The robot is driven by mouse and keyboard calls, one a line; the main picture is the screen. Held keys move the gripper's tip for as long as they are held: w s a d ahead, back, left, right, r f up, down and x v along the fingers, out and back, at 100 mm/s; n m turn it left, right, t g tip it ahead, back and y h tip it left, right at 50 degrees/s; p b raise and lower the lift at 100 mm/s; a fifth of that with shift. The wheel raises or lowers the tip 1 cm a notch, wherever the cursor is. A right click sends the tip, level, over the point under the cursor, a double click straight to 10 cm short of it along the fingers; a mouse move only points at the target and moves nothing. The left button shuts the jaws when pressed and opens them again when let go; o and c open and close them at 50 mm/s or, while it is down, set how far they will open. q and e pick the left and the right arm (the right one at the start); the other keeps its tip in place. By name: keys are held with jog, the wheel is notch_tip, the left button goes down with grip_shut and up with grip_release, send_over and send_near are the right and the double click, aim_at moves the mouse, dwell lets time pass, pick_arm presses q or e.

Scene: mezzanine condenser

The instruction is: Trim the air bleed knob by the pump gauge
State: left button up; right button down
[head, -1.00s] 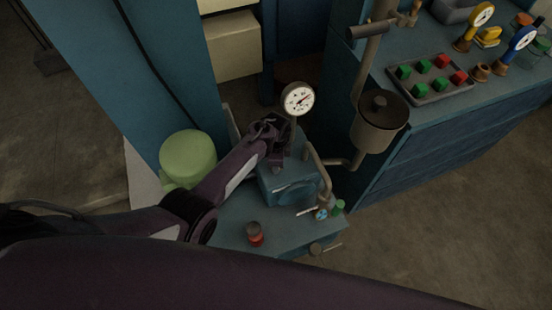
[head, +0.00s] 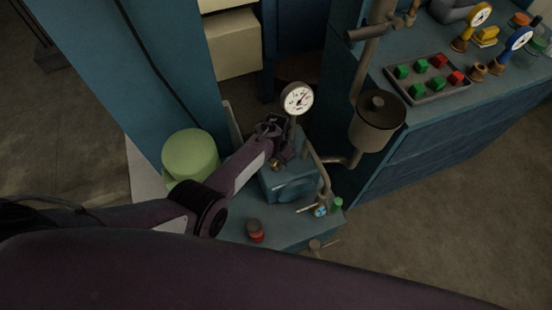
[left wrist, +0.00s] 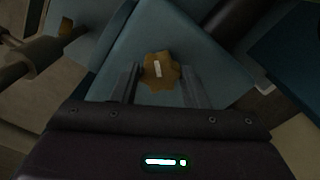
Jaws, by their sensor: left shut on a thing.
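The air bleed knob (left wrist: 160,71), a brass lobed knob with a pale mark across its face, is between my left fingers in the left wrist view. My left gripper (left wrist: 160,85) is shut on it. In the head view the left gripper (head: 277,162) is at the blue pump block (head: 290,184), just below the gauge, and mostly covers the knob. The pump gauge (head: 297,98), a round white dial with a dark needle and some red, stands on a stem above the gripper. My right gripper is not in view.
A grey pot (head: 378,122) and bent pipes stand right of the pump. A red-based knob (head: 255,231) and a green-capped fitting (head: 337,204) are nearby. A pale green cylinder (head: 190,156) is left of my arm. A tray (head: 432,92) of red and green blocks lies on the bench.

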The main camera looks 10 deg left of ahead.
aim_at(276, 163)
pick_arm(q)
jog(key=n, duration=0.6)
jog(key=shift+n, duration=0.4)
dwell(0.3)
jog(key=o, duration=1)
jog(key=shift+c, duration=0.2)
notch_tip(276, 163, up, 7)
jog(key=shift+f+p, duration=0.15)
jog(key=shift+p, duration=1.05)
jog(key=shift+r, duration=0.55)
